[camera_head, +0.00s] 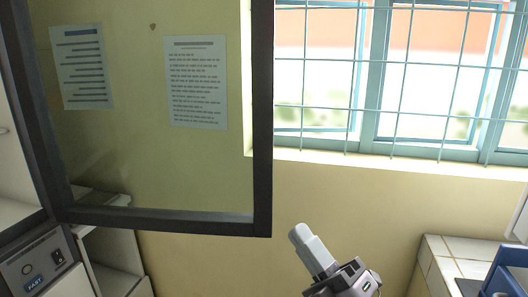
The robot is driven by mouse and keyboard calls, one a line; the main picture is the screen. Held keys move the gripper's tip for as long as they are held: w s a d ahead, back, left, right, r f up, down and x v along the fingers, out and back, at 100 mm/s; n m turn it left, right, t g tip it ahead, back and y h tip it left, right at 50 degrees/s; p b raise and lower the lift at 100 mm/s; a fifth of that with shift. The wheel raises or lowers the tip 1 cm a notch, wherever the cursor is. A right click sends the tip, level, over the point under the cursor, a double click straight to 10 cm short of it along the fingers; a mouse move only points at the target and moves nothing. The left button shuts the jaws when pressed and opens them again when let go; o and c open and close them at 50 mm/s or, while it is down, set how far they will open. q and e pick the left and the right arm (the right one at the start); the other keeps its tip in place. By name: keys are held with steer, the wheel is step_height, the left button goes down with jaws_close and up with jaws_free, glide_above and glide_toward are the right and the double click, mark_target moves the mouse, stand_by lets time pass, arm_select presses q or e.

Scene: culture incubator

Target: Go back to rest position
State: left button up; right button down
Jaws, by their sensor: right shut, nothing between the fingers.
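My right gripper (312,246) shows at the bottom centre of the head view, in front of the yellow wall. Its light grey fingers are together, point up and to the left, and hold nothing. My left gripper is out of view. The incubator (42,262) shows in part at the lower left, with a control panel, a black switch and a blue label. A dark-framed glass door (262,120) stands open across the left half of the view, to the left of my right gripper and apart from it in the picture.
Two printed sheets (196,84) show through the glass. A barred window (400,75) fills the upper right. A tiled counter (437,262) with a blue device (508,272) stands at the lower right. Bare wall (340,200) lies between door and counter.

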steer(key=s+d+f+m+h, duration=0.1)
steer(key=d+f+m+h, duration=0.3)
steer(key=f, duration=0.3)
steer(key=s+d+f+m+g+h, duration=0.1)
steer(key=d+f+m+h, duration=0.1)
steer(key=f+m+h, duration=0.35)
steer(key=s+d+f+m+h, duration=0.1)
steer(key=d+f+m+h, duration=0.1)
steer(key=f+m, duration=0.55)
steer(key=s+d+f+m+g+h, duration=0.1)
steer(key=s+d+f+m+g, duration=0.2)
steer(key=s+f, duration=0.3)
steer(key=s+d+f+m+g+h, duration=0.2)
steer(key=s+f, duration=0.5)
steer(key=f, duration=0.4)
steer(key=shift+s+d+f+m+g, duration=0.2)
steer(key=shift+d+m+g, duration=0.3)
steer(key=shift+m+g, duration=0.45)
steer(key=shift+w+h, duration=0.1)
steer(key=shift+h, duration=0.15)
